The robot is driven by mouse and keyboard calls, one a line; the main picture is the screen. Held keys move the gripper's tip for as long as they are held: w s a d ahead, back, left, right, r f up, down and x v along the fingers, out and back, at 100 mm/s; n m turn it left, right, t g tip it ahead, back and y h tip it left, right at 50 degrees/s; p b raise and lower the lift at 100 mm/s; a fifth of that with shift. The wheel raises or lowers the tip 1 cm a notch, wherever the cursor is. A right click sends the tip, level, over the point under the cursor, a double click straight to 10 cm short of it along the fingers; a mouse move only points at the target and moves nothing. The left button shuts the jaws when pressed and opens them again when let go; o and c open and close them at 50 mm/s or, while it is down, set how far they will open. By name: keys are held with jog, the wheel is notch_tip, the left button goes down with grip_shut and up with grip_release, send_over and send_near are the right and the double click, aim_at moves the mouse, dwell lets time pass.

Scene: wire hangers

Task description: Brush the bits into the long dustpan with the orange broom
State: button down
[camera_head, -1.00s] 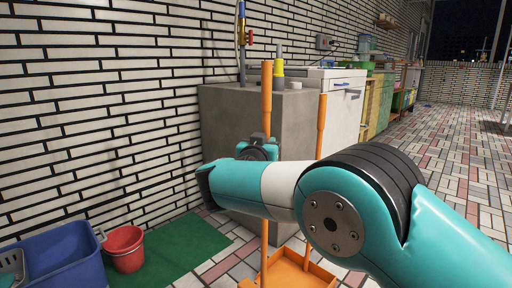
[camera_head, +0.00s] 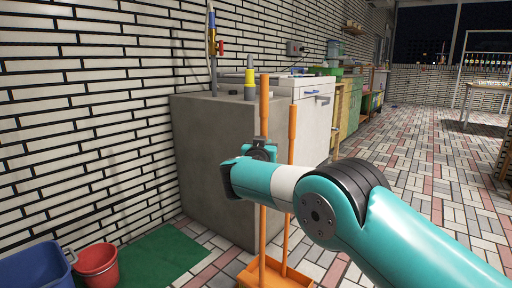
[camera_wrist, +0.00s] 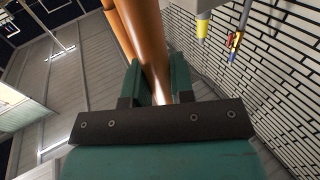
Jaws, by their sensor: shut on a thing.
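Two upright orange handles stand side by side in the head view. My gripper (camera_head: 262,148) is shut on the left one, which I take as the orange broom (camera_head: 264,105). The right handle (camera_head: 292,125) is apart from my gripper. The orange long dustpan (camera_head: 248,273) is on the tiles at the bottom edge, partly cut off, around the handles' lower ends. The broom's head and any bits cannot be made out. In the wrist view, an orange handle (camera_wrist: 150,40) passes between my gripper's fingers (camera_wrist: 152,80), with the other close beside it.
A grey concrete block (camera_head: 215,160) stands behind the handles, against the brick wall. A green mat (camera_head: 160,255), a red bucket (camera_head: 97,265) and a blue bin (camera_head: 38,270) are at the lower left. Open tiled floor (camera_head: 430,170) lies to the right.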

jog(key=w+d+r+p, duration=0.3)
jog(key=w+r+p, duration=0.1)
jog(key=r, duration=0.2)
jog(key=shift+w+p, duration=0.15)
jog(key=shift+p, duration=0.2)
dwell(0.5)
dwell(0.7)
